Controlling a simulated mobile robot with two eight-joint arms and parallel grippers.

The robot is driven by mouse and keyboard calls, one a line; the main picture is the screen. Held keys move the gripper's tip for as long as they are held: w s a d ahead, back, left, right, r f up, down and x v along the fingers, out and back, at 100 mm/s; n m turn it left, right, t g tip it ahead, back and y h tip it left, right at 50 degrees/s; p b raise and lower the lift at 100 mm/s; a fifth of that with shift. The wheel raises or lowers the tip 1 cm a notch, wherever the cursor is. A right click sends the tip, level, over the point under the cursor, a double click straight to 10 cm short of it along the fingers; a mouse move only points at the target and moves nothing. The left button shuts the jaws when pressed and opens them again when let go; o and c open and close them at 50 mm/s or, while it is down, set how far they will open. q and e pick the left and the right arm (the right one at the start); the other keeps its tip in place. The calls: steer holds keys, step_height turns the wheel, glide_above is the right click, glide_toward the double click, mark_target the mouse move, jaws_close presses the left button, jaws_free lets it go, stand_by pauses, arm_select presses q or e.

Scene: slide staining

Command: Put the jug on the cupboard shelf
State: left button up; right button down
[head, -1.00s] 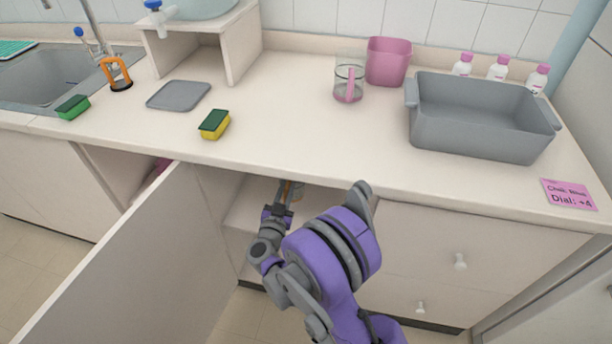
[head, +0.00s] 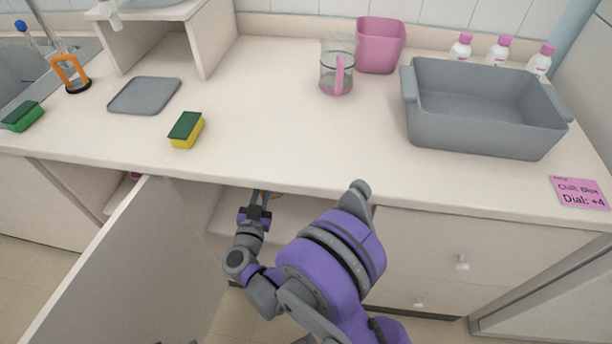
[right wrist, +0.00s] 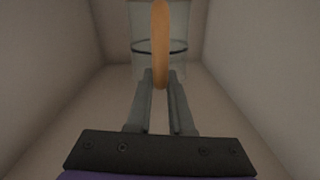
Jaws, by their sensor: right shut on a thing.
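A clear glass jug (right wrist: 142,45) with a dark ring and an orange handle (right wrist: 160,40) is inside the open cupboard, in the right wrist view. My right gripper (right wrist: 161,80) is shut on the handle, with a finger on each side. Its top and base are out of that view, so I cannot tell whether it touches the shelf (head: 228,222). In the head view my right arm reaches under the counter edge into the cupboard, and the counter hides most of the jug. My left gripper is not in view.
The cupboard door (head: 130,260) stands open at the left. Close walls flank the jug. On the counter are a pink-handled glass jug (head: 330,80), a pink bin (head: 380,45), a grey tub (head: 480,135), a sponge (head: 186,130) and a grey tray (head: 145,95).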

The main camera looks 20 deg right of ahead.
step_height(320, 180, down, 10)
steer(key=b, duration=0.3)
steer(key=shift+s+a, duration=0.1)
steer(key=c, duration=0.8)
jaws_free()
steer(key=v, duration=1.2)
